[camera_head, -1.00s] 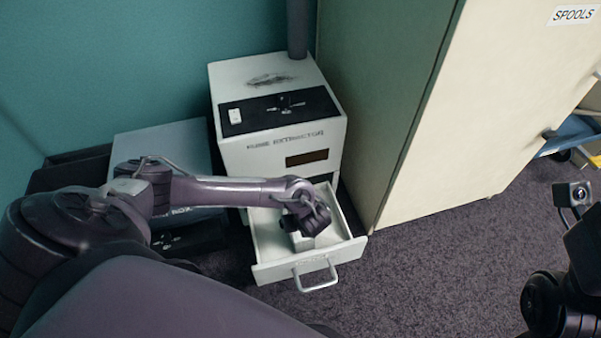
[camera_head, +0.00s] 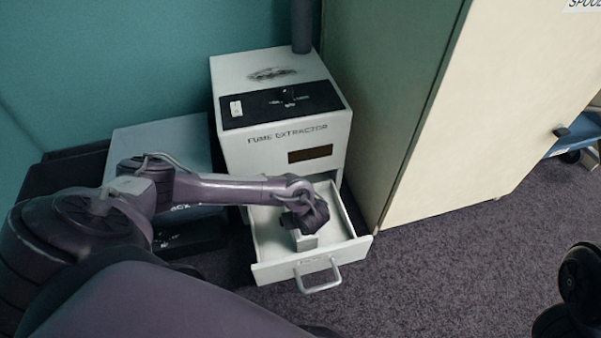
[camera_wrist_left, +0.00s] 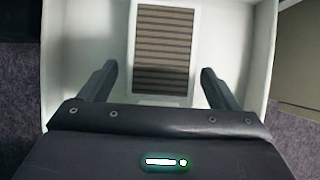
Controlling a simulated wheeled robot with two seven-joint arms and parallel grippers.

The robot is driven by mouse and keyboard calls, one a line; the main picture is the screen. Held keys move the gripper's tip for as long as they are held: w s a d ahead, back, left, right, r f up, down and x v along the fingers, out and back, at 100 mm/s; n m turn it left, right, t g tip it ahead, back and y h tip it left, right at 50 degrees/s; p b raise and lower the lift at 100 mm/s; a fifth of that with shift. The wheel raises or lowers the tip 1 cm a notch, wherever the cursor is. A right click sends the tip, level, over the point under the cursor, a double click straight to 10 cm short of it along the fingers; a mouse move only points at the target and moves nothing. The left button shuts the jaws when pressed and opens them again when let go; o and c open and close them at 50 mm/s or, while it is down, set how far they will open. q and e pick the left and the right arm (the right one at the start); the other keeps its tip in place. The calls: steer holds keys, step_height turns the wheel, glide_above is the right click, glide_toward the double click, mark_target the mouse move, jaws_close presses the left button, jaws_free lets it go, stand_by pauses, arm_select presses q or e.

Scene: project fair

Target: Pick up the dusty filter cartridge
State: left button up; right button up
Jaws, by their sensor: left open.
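The filter cartridge (camera_wrist_left: 165,50) has brown-grey pleats in a pale frame and lies in the open white drawer (camera_wrist_left: 258,55) of the fume extractor (camera_head: 285,150). My left gripper (camera_wrist_left: 159,70) is open, with one finger on each side of the cartridge and a gap on both sides. In the head view my left gripper (camera_head: 304,218) is down inside the drawer and hides most of the cartridge. I cannot tell how high the fingers are above the drawer floor. Only dark links of my right arm show at the right edge; its gripper is out of view.
The drawer handle (camera_head: 320,281) sticks out in front. A tall cream cabinet (camera_head: 470,120) stands close on the right. A grey box (camera_head: 165,145) stands left of the extractor, partly behind my left arm. Carpet (camera_head: 440,270) is clear in front and to the right.

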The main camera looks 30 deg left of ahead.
arm_select(q)
steer(key=shift+f, duration=0.25)
steer(key=c, duration=1.1)
steer(key=shift+r, duration=0.1)
steer(key=shift+c, duration=0.2)
